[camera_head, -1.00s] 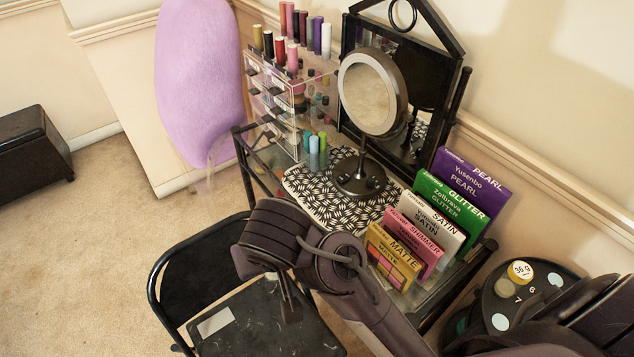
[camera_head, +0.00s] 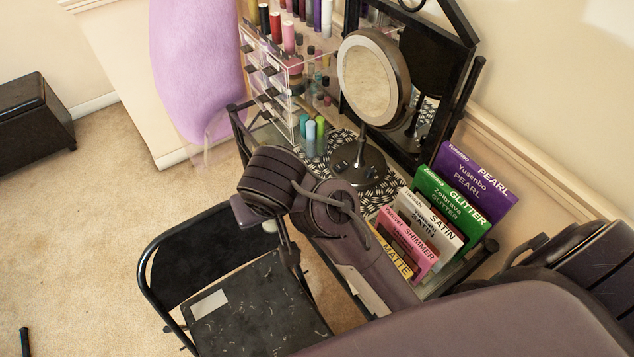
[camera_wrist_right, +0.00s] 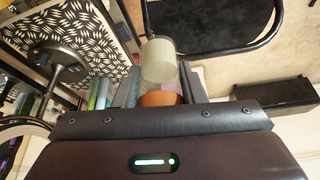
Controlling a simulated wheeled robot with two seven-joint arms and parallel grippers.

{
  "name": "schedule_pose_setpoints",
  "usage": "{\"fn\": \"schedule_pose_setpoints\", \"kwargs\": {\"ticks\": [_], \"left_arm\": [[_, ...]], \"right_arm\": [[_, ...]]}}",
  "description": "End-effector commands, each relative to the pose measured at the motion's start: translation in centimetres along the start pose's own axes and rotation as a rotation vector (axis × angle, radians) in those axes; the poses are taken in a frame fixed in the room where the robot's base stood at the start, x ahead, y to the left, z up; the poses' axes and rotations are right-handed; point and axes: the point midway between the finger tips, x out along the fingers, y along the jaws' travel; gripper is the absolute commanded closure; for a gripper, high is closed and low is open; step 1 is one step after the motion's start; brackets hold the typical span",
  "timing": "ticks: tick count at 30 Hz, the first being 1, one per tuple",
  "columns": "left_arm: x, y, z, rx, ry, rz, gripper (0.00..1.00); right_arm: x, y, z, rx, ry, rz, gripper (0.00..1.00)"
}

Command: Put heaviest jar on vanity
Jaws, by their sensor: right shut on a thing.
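My right gripper (camera_wrist_right: 156,92) is shut on a small jar (camera_wrist_right: 159,62) with a pale, translucent body and an orange-brown band between the fingers. In the head view a small pale bit of the jar (camera_head: 269,226) shows beside the fingers, in front of the vanity and above the chair seat. The vanity (camera_head: 266,136) has a glass top and a black frame. A black-and-white patterned mat (camera_head: 342,137) lies on it; the mat also shows at upper left in the wrist view (camera_wrist_right: 85,25). My right arm hides the vanity's front part. My left gripper is out of view.
A round mirror (camera_head: 368,85) on a stand, green and blue bottles (camera_head: 312,138), a clear drawer organizer (camera_head: 272,85) and a row of upright palettes (camera_head: 440,215) occupy the vanity. A black folding chair (camera_head: 250,310) stands in front. Open carpet lies left.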

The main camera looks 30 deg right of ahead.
Motion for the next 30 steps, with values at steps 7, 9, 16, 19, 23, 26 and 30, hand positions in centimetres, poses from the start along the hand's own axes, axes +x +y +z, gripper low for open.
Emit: {"fn": "schedule_pose_setpoints", "kwargs": {"ticks": [7, 9, 16, 19, 23, 26, 30], "left_arm": [[-2.5, -0.3, 0.2, 0.001, -0.006, -0.003, 0.64], [-3.4, -0.3, 0.1, 0.001, -0.006, -0.003, 0.64], [-7.9, -0.4, -0.4, 0.0, -0.005, -0.003, 0.64], [-10.2, -0.4, -0.6, 0.0, -0.004, -0.003, 0.64], [-12.2, -0.4, -0.9, 0.0, -0.003, -0.002, 0.64], [-13.1, -0.3, -1.1, -0.001, -0.001, -0.001, 0.64], [-13.5, -0.1, -1.2, -0.002, 0.001, 0.002, 0.64]], "right_arm": [[-0.4, 2.2, -3.0, 0.018, -0.001, 0.006, 0.86], [-0.5, 3.2, -4.1, 0.026, -0.001, 0.008, 0.86], [-1.0, 8.2, -8.6, 0.051, -0.002, 0.018, 0.87], [-1.1, 11.1, -10.4, 0.06, -0.002, 0.022, 0.87], [-1.0, 14.0, -11.7, 0.063, -0.002, 0.026, 0.87], [-0.8, 15.4, -12.0, 0.064, -0.002, 0.027, 0.87], [-0.2, 16.3, -12.0, 0.065, -0.002, 0.029, 0.87]]}}
